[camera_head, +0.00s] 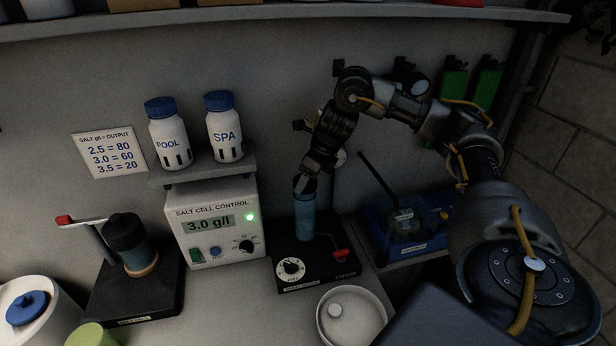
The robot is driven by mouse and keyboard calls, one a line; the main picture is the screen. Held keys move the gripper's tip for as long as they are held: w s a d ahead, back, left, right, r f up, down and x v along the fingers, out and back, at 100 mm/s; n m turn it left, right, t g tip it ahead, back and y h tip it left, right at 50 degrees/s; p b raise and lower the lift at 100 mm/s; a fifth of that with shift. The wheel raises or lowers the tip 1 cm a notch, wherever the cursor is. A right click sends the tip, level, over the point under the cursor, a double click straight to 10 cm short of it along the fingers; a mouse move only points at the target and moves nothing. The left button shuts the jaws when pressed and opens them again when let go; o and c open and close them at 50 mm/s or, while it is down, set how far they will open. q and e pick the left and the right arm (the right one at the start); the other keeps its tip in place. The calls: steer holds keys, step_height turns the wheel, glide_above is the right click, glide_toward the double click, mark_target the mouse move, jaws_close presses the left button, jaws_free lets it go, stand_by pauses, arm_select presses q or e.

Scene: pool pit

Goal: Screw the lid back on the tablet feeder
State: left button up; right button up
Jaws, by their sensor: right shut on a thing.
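The tablet feeder is a clear blue upright cylinder (305,222) on a black base (318,268) with a white dial and a red lever. My right gripper (308,178) points down directly over the cylinder's top and is shut. What it grips sits at the cylinder's mouth and looks like the dark lid, mostly hidden by the fingers. I cannot tell whether the lid's thread is engaged. My left gripper is not in view.
A white bowl (377,318) with a white tablet stands in front of the feeder. The salt cell control box (213,222) is to the left, below a shelf with the POOL bottle (168,135) and SPA bottle (224,128). A blue case (408,238) lies to the right.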

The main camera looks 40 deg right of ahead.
steer(key=shift+f, duration=0.55)
steer(key=shift+f, duration=0.35)
stand_by(1.9)
